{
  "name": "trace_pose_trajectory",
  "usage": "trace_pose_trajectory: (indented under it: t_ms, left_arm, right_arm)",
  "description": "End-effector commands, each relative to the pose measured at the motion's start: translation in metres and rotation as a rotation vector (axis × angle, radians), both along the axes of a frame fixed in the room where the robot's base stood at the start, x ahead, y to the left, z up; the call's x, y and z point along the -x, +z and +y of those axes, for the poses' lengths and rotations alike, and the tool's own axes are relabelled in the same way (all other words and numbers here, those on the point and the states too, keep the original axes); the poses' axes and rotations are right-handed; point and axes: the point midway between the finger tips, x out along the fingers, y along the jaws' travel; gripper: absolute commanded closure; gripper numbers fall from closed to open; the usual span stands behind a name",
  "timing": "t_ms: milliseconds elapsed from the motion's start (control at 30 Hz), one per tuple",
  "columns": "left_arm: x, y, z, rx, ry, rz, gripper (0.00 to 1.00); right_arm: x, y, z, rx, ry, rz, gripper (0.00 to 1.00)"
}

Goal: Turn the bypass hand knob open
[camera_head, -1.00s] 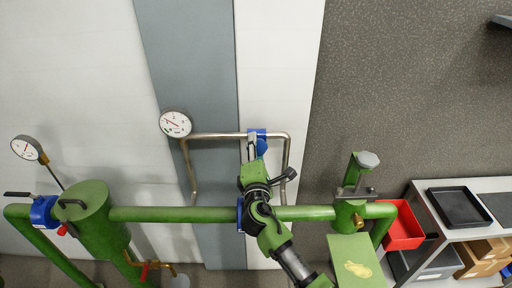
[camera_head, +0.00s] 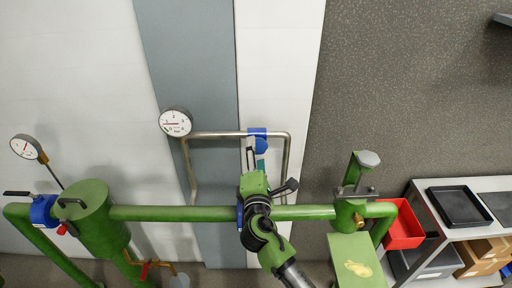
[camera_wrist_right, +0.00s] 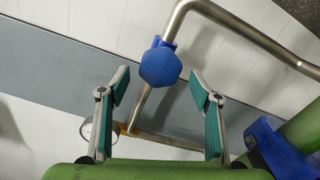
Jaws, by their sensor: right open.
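The blue bypass hand knob (camera_head: 260,145) sits on the thin steel bypass pipe (camera_head: 215,135) in front of the wall panels. In the right wrist view the knob (camera_wrist_right: 160,67) is a faceted blue cap on a blue valve body. My right gripper (camera_head: 256,158) is open just below the knob in the head view. In the wrist view its two green-padded fingers (camera_wrist_right: 160,88) stand wide apart to the left and right of the knob, with clear gaps and nothing held. My left gripper is not in view.
A thick green pipe (camera_head: 170,214) runs below the bypass, with a blue fitting behind my right arm. A round gauge (camera_head: 175,122) is left of the bypass. A red bin (camera_head: 404,232) and a shelf with a black tray (camera_head: 458,206) stand at the right.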

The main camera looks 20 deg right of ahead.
Motion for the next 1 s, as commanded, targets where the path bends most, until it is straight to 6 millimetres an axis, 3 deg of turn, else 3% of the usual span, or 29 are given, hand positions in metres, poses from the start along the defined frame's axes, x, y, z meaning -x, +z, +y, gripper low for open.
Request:
trace_pose_trajectory:
  t_ms: [200, 400, 1000]
  left_arm:
    - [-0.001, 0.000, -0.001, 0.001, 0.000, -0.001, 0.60]
    - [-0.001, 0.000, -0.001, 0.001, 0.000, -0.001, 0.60]
    - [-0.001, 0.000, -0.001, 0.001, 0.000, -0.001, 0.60]
  right_arm:
    - [0.045, 0.000, 0.013, -0.002, 0.001, 0.001, 0.42]
    - [0.068, 0.001, 0.020, 0.000, 0.001, -0.002, 0.42]
    - [0.074, -0.001, 0.019, -0.010, -0.004, 0.001, 0.42]
